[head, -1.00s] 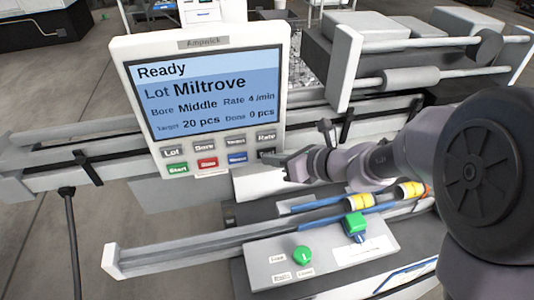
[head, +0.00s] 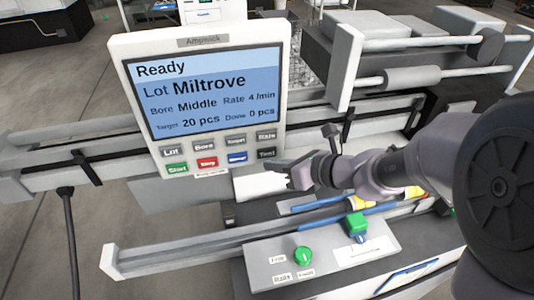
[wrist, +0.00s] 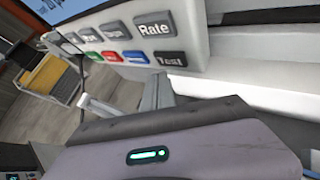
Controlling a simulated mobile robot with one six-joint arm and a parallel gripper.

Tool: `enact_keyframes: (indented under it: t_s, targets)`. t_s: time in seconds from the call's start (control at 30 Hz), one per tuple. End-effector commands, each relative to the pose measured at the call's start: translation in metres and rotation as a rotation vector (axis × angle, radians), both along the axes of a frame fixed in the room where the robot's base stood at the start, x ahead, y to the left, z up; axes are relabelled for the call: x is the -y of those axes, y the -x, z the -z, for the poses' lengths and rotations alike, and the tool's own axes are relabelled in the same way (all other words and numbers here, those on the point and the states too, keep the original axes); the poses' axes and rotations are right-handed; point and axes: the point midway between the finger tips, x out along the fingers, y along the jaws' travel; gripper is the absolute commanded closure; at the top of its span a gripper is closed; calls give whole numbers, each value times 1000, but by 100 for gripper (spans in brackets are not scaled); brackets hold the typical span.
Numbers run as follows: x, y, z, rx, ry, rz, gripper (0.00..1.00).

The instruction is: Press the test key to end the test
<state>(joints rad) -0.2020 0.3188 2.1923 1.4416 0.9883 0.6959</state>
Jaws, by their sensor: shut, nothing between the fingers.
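The test key (head: 267,153) is a dark key at the lower right of the panel's keypad. It also shows in the wrist view (wrist: 170,59), labelled "Test", below the Rate key. The control panel (head: 115,95) is white, and its screen (head: 205,92) reads Ready, Lot Miltrove, Bore Middle, Rate 4/min, Target 20 pcs, Done 0 pcs. My gripper (head: 272,165) is shut and empty, just below and right of the test key. A small gap seems to show between the fingertips and the key in the wrist view.
Beside the test key are the blue key (head: 237,157), red key (head: 207,162) and green Start key (head: 177,168). Gantry rails (head: 80,150) run behind the panel.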

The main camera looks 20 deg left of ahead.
Motion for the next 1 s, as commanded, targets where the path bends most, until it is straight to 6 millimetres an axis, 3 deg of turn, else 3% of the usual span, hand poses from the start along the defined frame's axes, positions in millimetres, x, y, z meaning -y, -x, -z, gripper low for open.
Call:
enact_keyframes:
  t_s: [0.43,1.0]
  targets:
    - [22,35,1,0,0,1,100]
    - [23,37,0,1,0,0,100]
